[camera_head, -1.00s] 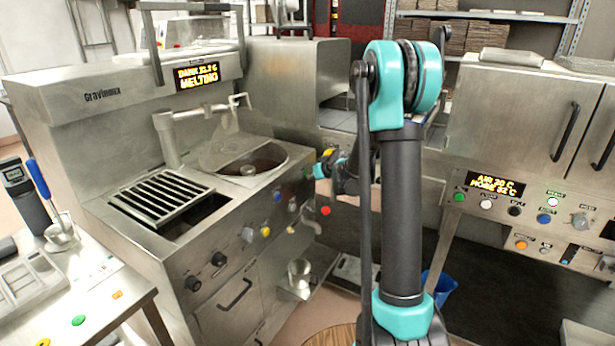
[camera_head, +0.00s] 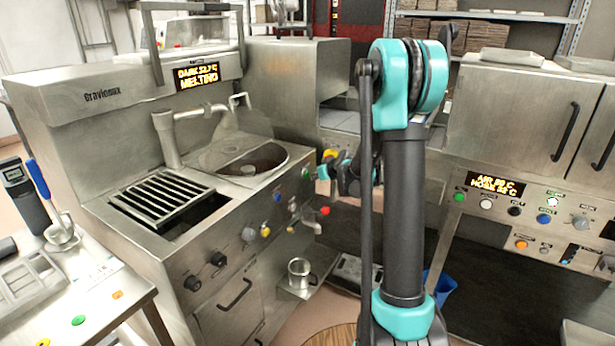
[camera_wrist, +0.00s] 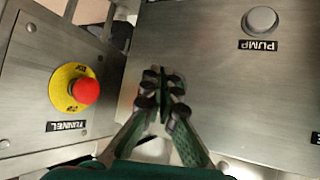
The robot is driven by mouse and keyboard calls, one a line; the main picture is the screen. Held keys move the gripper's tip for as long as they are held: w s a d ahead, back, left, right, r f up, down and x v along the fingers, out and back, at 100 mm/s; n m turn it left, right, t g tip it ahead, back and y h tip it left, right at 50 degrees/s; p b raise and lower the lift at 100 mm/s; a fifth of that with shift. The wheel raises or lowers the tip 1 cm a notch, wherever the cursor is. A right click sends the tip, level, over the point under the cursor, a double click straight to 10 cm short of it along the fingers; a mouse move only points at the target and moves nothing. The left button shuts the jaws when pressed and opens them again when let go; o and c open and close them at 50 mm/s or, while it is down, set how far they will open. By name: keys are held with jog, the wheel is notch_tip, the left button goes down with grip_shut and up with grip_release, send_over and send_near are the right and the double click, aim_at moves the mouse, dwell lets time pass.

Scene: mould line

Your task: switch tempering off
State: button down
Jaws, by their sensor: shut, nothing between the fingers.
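I cannot read a tempering label. My gripper (camera_wrist: 163,84) is shut and empty, near a panel edge in the wrist view. A grey button (camera_wrist: 262,20) labelled PUMP is at its upper right. In the head view my gripper is small beside the machine's right corner.
A red stop button (camera_wrist: 87,91) on a yellow plate, labelled TUNNEL, lies left of my gripper. A metal jug (camera_head: 299,272) stands on a low shelf. The right-hand panel (camera_head: 480,209) has several buttons. A side table (camera_head: 110,300) is at lower left.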

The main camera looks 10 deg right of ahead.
jog(key=shift+s+d, duration=0.75)
jog(key=shift+d, duration=0.25)
jog(key=shift+s+d, duration=0.75)
jog(key=shift+d, duration=0.25)
